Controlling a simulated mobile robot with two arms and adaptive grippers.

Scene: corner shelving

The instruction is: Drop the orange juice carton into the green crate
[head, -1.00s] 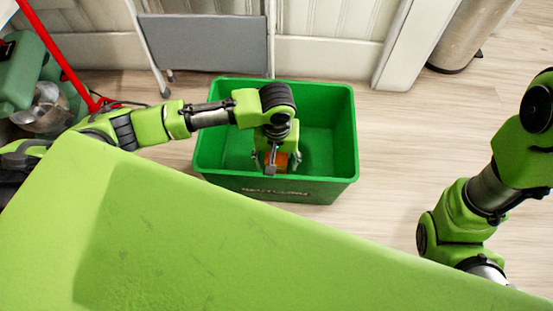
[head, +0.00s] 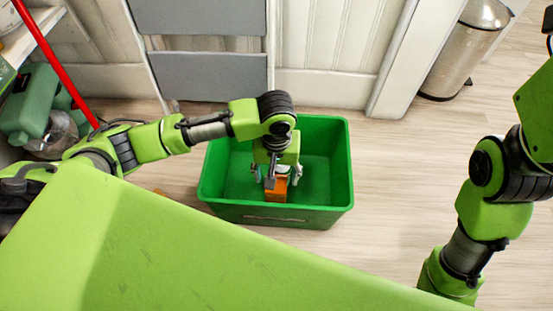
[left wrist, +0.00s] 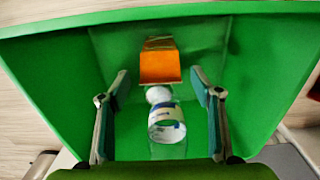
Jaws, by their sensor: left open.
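The green crate (head: 325,217) stands on the floor, and its walls (left wrist: 262,75) fill much of the left wrist view. My left gripper (head: 275,178) is inside the crate's opening, pointing down, with its two fingers spread apart. The orange juice carton (head: 278,190) is in the crate below the gripper. In the left wrist view the carton (left wrist: 159,64) shows between and just past the fingertips (left wrist: 160,78), with a visible gap on each side. My right arm is at the right of the head view, but its gripper is out of frame.
A metal bin (head: 463,48) stands at back right. A red pole (head: 52,62) and a green container (head: 38,105) are at left. Floor right of the crate is clear.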

